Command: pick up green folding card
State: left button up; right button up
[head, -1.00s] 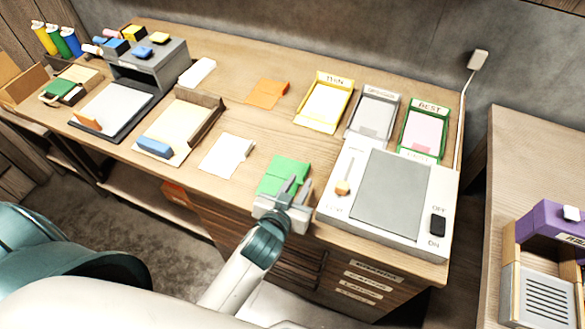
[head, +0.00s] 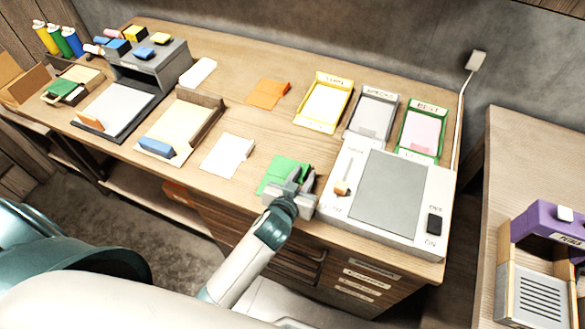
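The green folding card (head: 281,170) lies on the wooden desk, left of the white light-box panel. Its far part shows and its near right part is hidden behind my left gripper (head: 302,179). The gripper is over the card's near right edge, its fingers pointing away from me. The fingers are small and overlap the card in the picture, so I cannot tell whether they are open or closed on it. The card still looks flat on the desk. My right gripper is not in view.
The white panel (head: 385,190) with a slider and black switch is close on the right. A white card (head: 228,155) lies to the left and an orange card (head: 267,94) behind. Yellow (head: 324,102), grey (head: 372,115) and green (head: 423,130) labelled trays stand at the back.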

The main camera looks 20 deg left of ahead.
pick_arm(q)
grip_shut()
jog(key=shift+r, duration=0.2)
dwell(0.3)
